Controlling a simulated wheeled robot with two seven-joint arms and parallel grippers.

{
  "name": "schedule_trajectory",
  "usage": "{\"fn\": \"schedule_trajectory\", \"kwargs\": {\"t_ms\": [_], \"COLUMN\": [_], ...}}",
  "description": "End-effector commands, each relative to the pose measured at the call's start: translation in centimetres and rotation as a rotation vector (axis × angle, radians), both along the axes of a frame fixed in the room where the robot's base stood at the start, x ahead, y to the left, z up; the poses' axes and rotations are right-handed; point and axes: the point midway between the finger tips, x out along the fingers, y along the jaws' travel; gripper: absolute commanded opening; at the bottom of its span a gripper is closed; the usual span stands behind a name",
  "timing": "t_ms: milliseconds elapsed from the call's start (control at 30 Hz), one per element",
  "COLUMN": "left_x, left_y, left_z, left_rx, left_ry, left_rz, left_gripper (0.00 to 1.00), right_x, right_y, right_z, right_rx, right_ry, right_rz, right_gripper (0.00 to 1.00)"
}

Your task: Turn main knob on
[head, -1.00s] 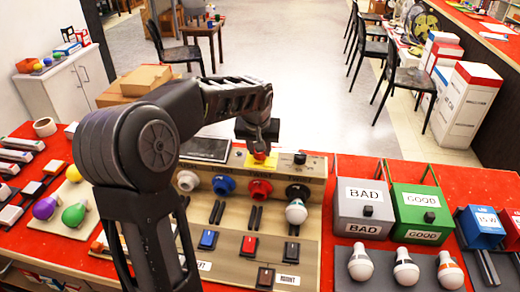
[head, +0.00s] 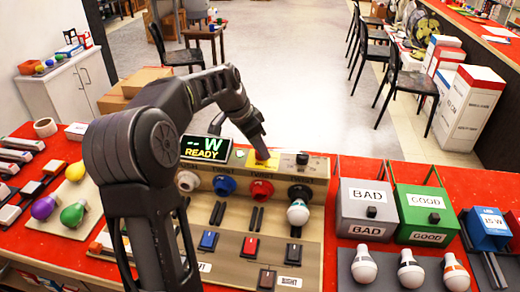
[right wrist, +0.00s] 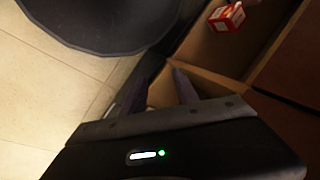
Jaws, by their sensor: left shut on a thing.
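The wooden test panel (head: 318,190) stands on the red table. On its top is a yellow plate (head: 270,163), where my left gripper (head: 262,152) points down. The gripper is shut on the main knob there, which its fingers mostly hide. The display (head: 205,149) left of it is lit and reads "--W READY". A black knob (head: 302,158) sits to the right on the panel top. My right gripper (right wrist: 160,88) shows only in the right wrist view, open and empty, its fingers apart.
White, blue, red and black sockets line the panel front; a bulb (head: 298,213) hangs at the black one. BAD (head: 350,211) and GOOD (head: 410,219) bins stand right, with several bulbs before them. Below my right gripper is an open cardboard box (right wrist: 222,60).

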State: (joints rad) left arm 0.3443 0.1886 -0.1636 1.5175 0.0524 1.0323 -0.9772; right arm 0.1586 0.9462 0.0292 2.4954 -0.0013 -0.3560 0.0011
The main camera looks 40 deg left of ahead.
Motion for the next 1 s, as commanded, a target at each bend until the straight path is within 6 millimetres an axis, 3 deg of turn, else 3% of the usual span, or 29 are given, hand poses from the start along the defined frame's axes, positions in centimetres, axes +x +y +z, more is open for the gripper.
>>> {"fn": "schedule_trajectory", "kwargs": {"t_ms": [400,967,1000], "left_x": [0.13,0.1,0.1], "left_y": [0.19,0.22,0.22], "left_z": [0.04,0.06,0.06], "left_rx": [0.002,0.004,0.004], "left_ry": [-0.001,-0.001,-0.001], "left_rz": [-0.253,-0.294,-0.294], "left_gripper": [0.0,0.0,0.35], "right_x": [0.0,0.0,0.0], "right_y": [0.0,0.0,0.0], "right_z": [0.04,0.06,0.06], "right_rx": [0.0,0.0,0.0], "right_ry": [0.0,0.0,0.0], "right_rz": [0.0,0.0,0.0], "right_gripper": [0.36,0.36,0.36]}}
